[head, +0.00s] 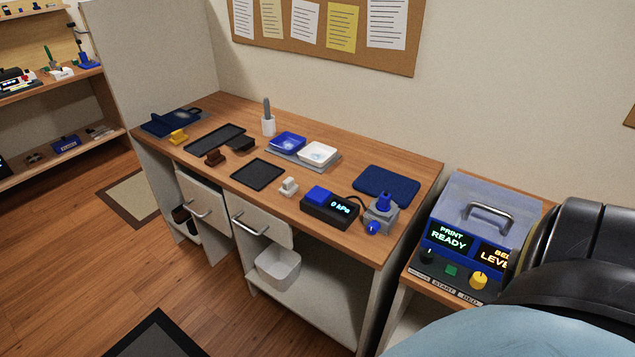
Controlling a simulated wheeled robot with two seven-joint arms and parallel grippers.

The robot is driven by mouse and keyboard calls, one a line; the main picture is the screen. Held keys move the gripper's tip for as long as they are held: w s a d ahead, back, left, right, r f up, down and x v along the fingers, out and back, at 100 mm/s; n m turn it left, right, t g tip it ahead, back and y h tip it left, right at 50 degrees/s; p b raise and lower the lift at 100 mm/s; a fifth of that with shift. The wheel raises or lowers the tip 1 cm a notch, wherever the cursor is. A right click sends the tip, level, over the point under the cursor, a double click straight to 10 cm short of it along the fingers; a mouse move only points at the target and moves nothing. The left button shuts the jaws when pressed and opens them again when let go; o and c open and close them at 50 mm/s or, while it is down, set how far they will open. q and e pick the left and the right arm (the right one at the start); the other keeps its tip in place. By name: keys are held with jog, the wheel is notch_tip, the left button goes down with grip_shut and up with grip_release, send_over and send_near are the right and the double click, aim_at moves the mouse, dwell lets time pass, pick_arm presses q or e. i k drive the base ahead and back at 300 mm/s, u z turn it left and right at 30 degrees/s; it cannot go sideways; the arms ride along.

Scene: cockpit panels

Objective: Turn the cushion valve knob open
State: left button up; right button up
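A grey valve block (381,213) stands near the right front corner of the wooden desk. A small round blue knob (373,228) sits on its front side, and a blue piece rises from its top. Whether the knob is turned open or closed is too small to tell. Just left of the block is a black box with a lit display (340,207) reading 0 kPa. A dark blue cushion (387,184) lies flat behind the block. Neither of my grippers is in view.
A printer-like unit (466,240) with a yellow knob (479,280) stands right of the desk. Blue and white bowls (317,153), dark trays (257,174) and small stands occupy the desk's left and middle. A large black part, likely my arm, fills the right edge.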

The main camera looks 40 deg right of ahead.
aim_at(373, 228)
jog(key=u, duration=0.05)
jog(key=i, duration=2.3)
jog(key=z, duration=3.85)
